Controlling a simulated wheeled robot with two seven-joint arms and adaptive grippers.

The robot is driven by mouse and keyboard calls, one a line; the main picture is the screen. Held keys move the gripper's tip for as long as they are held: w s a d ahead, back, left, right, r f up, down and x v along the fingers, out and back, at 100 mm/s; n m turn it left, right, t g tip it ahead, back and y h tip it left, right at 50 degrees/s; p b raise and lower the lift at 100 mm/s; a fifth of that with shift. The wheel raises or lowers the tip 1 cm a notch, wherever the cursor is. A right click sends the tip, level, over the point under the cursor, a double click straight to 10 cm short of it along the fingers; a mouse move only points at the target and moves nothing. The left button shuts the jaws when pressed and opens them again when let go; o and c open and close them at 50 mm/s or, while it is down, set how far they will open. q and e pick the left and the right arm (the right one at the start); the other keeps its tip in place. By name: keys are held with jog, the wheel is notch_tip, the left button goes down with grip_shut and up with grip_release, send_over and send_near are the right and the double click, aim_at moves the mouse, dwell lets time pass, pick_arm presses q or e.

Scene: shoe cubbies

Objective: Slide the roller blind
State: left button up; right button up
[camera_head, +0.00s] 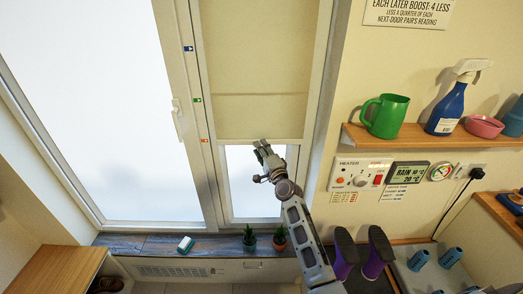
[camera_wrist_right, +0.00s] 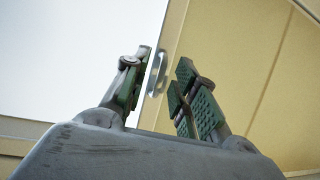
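The beige roller blind (camera_head: 250,60) covers the upper part of the right window pane. Its pale bottom bar (camera_head: 235,142) is level with the orange marker (camera_head: 204,140) on the frame. Bare glass shows below it. My right gripper (camera_head: 263,148) is at this bar. In the right wrist view, its green-padded fingers (camera_wrist_right: 160,92) are apart. A small metal pull tab (camera_wrist_right: 156,73) shows between and beyond them. I cannot tell whether a finger touches it. The blind also fills the right of the wrist view (camera_wrist_right: 225,50). My left gripper is not in view.
Blue (camera_head: 188,48) and green (camera_head: 197,99) markers sit higher on the frame. A window handle (camera_head: 177,118) sticks out left of them. Two potted plants (camera_head: 249,238) (camera_head: 279,237) and a small green-white block (camera_head: 185,245) stand on the sill (camera_head: 145,243). A wall shelf (camera_head: 420,138) is at right.

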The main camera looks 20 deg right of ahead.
jog(key=shift+c, duration=0.2)
grip_shut()
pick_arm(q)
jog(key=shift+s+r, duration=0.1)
pick_arm(e)
jog(key=shift+r, duration=0.1)
